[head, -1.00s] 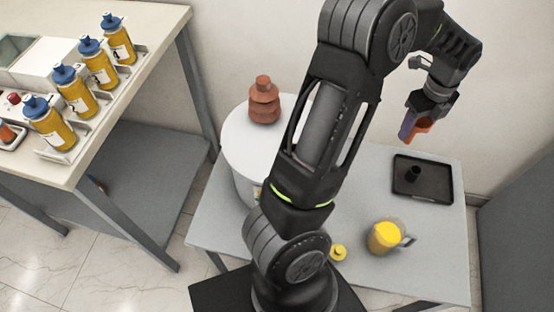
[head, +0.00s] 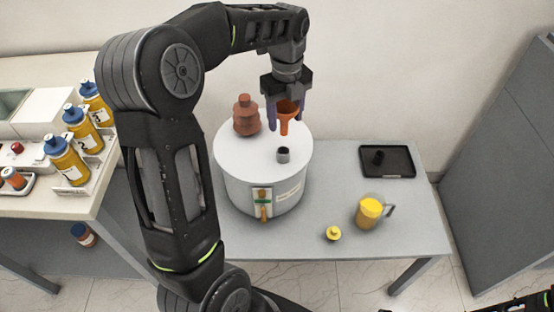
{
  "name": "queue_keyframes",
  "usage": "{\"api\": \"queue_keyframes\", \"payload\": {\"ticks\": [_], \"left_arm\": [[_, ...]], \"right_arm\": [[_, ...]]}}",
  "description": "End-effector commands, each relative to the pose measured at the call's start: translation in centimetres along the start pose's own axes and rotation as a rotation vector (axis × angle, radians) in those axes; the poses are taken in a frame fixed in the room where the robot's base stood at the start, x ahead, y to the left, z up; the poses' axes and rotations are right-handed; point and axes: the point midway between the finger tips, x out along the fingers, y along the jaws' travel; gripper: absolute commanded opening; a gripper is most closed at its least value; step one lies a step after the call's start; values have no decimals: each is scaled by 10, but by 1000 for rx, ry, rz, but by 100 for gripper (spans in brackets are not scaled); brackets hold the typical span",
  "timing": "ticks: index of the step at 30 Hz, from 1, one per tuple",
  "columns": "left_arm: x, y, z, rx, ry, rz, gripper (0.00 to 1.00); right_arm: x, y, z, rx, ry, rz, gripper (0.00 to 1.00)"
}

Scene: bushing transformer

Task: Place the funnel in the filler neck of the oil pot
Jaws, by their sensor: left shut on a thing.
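My left gripper (head: 286,108) is shut on the orange funnel (head: 287,112), which it holds spout down. The funnel appears above the white round oil pot (head: 232,165), in front of the wall. The filler neck (head: 283,154), a short grey tube with a dark opening, stands on the pot's lid, a little below the funnel's spout in the picture. The funnel is apart from the neck. A brown ribbed bushing (head: 246,117) stands on the lid to the left. Part of my right arm shows at the bottom right, but its gripper fingers cannot be made out.
The pot stands on a grey table (head: 330,185). To its right are a yellow cap (head: 333,233), a jug of yellow oil (head: 370,211) and a black tray (head: 388,162) with a small dark part.

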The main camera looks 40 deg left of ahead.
Motion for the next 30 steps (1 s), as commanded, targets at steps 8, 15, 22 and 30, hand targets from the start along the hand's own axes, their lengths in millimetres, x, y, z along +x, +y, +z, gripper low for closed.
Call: {"api": "queue_keyframes", "payload": {"ticks": [8,15,22,30], "left_arm": [[14,1,0,-2,2,3,17],[55,0,0,-2,2,3,17],[63,0,0,-3,0,-1,17],[74,0,0,-2,2,2,17]], "right_arm": [[-1,-1,0,0,-1,0,36],[-5,-2,0,0,-1,0,36],[-5,-2,0,0,-1,0,36],[-6,-2,0,0,-1,0,36]]}}
